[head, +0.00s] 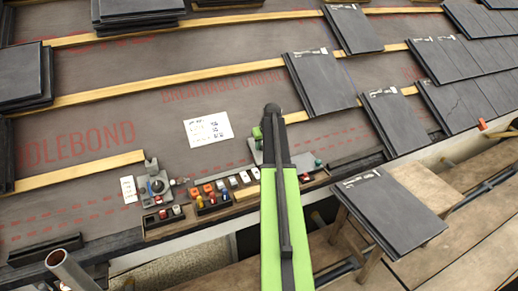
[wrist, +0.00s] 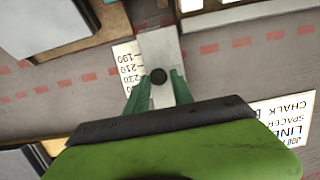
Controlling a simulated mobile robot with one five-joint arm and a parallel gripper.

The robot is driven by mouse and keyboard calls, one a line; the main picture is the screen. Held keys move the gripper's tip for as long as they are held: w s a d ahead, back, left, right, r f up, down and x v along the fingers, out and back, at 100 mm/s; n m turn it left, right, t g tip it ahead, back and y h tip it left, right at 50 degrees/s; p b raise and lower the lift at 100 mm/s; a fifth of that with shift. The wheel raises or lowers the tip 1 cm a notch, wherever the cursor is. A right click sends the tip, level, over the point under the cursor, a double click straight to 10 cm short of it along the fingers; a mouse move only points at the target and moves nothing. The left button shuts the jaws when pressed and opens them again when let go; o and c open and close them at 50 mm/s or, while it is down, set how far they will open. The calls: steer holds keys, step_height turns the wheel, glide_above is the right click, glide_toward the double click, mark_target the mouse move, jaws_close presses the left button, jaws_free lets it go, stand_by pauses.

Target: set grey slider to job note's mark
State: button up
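In the wrist view, the grey slider is a pale grey plate (wrist: 165,48) with a round black knob (wrist: 158,76). A white scale card (wrist: 127,62) with printed numbers, 190, 210 and 230 among them, lies along its left side. My gripper (wrist: 159,80) has its two green fingers apart, one on each side of the knob; contact is not clear. The job note (wrist: 285,118) shows partly at lower right, with its mark cut off. In the head view the note (head: 208,129) lies whole, but its writing is too small to read.
A dial device (head: 157,186) and trays of small coloured blocks (head: 207,198) stand at the roof's lower edge. Dark tiles (head: 320,82) lie to the right, and a tile lies on a wooden stand (head: 390,210). The membrane around the note is clear.

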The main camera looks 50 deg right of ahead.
jaws_close()
steer(key=shift+a, duration=0.15)
stand_by(0.9)
